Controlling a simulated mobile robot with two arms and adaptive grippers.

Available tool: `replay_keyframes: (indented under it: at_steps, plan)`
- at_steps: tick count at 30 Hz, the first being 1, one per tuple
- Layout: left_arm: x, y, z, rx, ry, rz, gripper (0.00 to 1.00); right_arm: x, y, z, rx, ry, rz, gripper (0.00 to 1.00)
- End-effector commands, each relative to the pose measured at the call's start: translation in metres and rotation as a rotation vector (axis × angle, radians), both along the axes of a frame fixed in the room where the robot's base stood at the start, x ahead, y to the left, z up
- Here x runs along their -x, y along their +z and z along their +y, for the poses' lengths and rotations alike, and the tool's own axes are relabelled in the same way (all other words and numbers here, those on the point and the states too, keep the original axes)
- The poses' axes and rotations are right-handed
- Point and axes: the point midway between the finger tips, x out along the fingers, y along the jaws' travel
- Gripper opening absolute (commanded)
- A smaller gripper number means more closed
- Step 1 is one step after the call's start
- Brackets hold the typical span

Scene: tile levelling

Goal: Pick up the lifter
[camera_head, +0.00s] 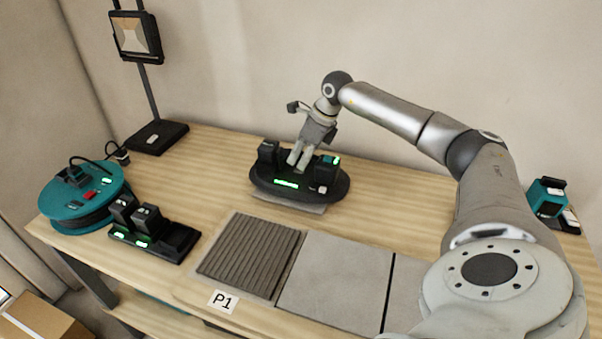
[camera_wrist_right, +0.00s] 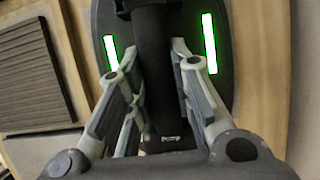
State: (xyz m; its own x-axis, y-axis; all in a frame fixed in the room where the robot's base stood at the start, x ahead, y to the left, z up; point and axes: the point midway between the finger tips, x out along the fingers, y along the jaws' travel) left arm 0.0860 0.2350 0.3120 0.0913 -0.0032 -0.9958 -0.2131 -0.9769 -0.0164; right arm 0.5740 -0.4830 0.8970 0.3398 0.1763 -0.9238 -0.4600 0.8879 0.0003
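The lifter (camera_head: 265,183) is a black oval device with green lights and two raised black parts. It sits at the back middle of the wooden table, on a thin light-grey plate. My right gripper (camera_head: 299,158) reaches down onto its middle. In the right wrist view, the fingers of my right gripper (camera_wrist_right: 156,60) lie on both sides of the lifter's black handle (camera_wrist_right: 158,95) and appear to be closed against it. Green light strips show on either side. The fingers hide part of the handle in the head view. My left gripper is not in view.
A ribbed dark tile bed (camera_head: 250,258) with a P1 label (camera_head: 222,301) lies in front, beside a grey tile (camera_head: 335,280). A teal cable reel (camera_head: 70,215) and a black charger (camera_head: 185,242) stand left. A lamp stand (camera_head: 155,137) stands behind. A teal device (camera_head: 546,196) is far right.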

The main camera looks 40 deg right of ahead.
Motion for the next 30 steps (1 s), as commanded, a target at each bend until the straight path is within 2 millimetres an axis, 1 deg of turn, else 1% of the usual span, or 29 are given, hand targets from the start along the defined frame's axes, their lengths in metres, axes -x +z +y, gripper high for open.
replay_keyframes:
  at_steps: [1, 2, 3, 4, 11, 16, 23, 26, 30]
  plan:
    - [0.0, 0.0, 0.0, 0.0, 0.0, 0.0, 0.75, 0.0, 0.0, 0.0, 0.0, 0.0, 0.0, 0.04]
    - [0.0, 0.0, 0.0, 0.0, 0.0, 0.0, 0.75, 0.0, 0.0, 0.0, 0.0, 0.0, 0.0, 0.0]
    - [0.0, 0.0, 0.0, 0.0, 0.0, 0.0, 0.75, 0.0, 0.0, 0.0, 0.0, 0.0, 0.0, 0.0]
    - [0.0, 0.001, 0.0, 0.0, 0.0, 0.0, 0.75, -0.002, 0.005, 0.0, -0.002, -0.002, -0.011, 0.0]
    - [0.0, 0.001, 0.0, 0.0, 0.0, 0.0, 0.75, -0.002, 0.005, 0.0, -0.001, -0.002, -0.011, 0.0]
    - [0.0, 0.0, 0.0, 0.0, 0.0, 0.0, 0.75, -0.002, 0.013, 0.0, -0.001, -0.001, -0.012, 0.0]
    - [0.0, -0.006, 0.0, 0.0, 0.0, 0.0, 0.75, -0.003, 0.042, 0.0, -0.002, -0.001, -0.016, 0.0]
    - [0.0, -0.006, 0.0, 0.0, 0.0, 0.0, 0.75, 0.003, 0.054, 0.011, -0.001, 0.003, -0.014, 0.0]
    - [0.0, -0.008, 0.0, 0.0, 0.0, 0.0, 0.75, 0.011, 0.077, 0.028, 0.0, 0.004, -0.016, 0.0]
